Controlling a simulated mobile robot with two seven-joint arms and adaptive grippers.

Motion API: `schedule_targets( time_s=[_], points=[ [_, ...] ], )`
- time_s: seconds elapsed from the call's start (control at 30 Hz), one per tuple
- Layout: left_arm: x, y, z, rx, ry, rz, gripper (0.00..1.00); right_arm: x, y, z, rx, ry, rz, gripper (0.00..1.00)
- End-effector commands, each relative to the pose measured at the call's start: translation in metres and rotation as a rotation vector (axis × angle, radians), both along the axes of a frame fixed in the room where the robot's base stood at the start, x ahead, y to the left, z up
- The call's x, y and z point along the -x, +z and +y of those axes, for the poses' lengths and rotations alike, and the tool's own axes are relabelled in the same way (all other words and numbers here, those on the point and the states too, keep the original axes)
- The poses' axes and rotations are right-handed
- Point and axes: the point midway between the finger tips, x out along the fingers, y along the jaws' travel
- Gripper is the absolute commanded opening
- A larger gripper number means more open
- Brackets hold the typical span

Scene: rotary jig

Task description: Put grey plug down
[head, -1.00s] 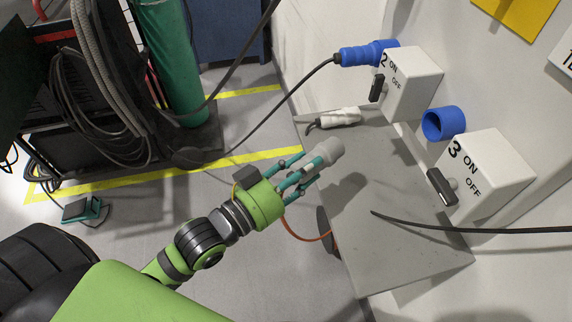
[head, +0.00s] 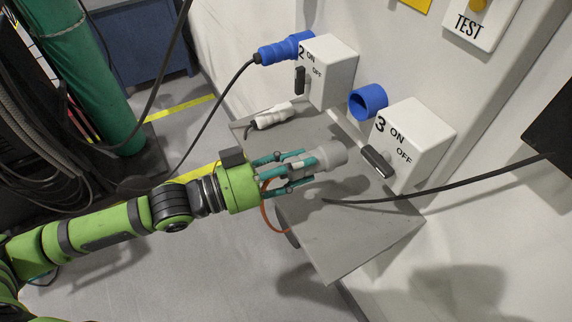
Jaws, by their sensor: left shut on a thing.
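My left gripper (head: 309,168) comes in from the left, its teal fingers shut around the grey plug (head: 331,156). The plug is a light grey cylinder pointing right, over the grey shelf (head: 345,240). I cannot tell whether it touches the shelf. An orange cable (head: 264,205) hangs below the gripper. My right gripper is not in view.
A white plug (head: 272,117) lies at the shelf's back left. A blue plug (head: 283,49) sits at switch box 2 (head: 334,72). An empty blue socket (head: 368,102) is beside switch box 3 (head: 414,143). A black cable (head: 440,187) crosses the shelf's right side. The shelf's front is clear.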

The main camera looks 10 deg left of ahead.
Motion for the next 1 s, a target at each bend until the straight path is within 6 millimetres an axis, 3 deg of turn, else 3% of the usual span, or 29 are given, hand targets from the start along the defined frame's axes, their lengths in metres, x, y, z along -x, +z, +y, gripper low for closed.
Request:
schedule_targets(
  time_s=[0.57,1.0],
  points=[
    [-0.001,0.004,-0.006,-0.006,-0.086,-0.009,0.0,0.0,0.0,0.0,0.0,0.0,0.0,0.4],
    [0.0,0.004,0.006,-0.005,-0.225,-0.01,0.0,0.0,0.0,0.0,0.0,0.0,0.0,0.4]
  ],
)
